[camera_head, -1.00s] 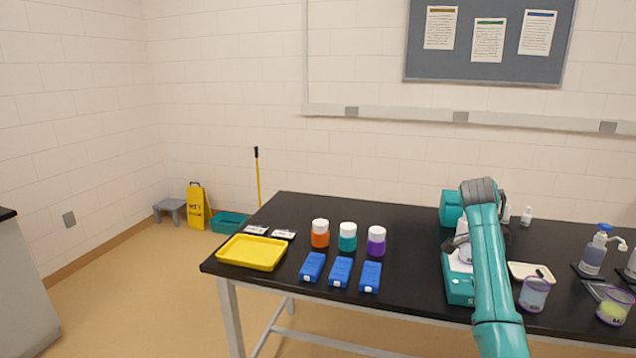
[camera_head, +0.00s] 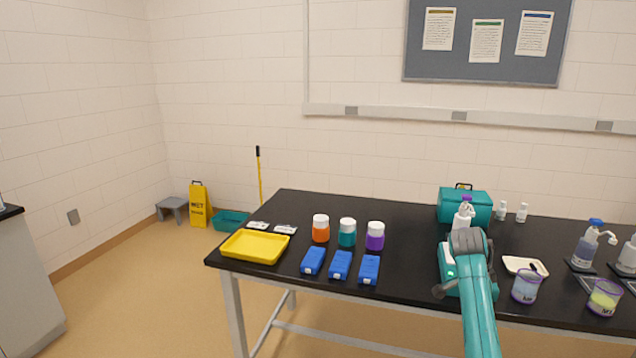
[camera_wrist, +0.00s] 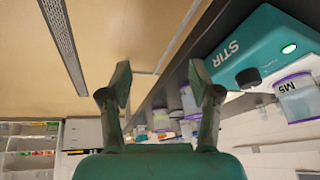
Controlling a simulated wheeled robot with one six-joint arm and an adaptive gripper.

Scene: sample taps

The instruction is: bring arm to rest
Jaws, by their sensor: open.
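My gripper (camera_wrist: 160,85) shows in the wrist view with its two dark fingers spread apart and nothing between them. It points out along the bench's edge, beside the teal stirrer (camera_wrist: 245,45) marked STIR, which has a lit green button. In the head view my arm rises from the bottom right and bends at a grey joint in front of the stirrer (camera_head: 448,268), hiding part of it. The fingers are mostly hidden there. A labelled beaker (camera_wrist: 297,97) is right of the gripper in the wrist view.
The black bench (camera_head: 330,212) holds a yellow tray (camera_head: 255,246), three capped jars (camera_head: 347,233), three blue blocks (camera_head: 340,265) and a teal case (camera_head: 465,205). Beakers (camera_head: 525,287) and a pump bottle (camera_head: 587,245) stand at right. Floor is open left of the bench.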

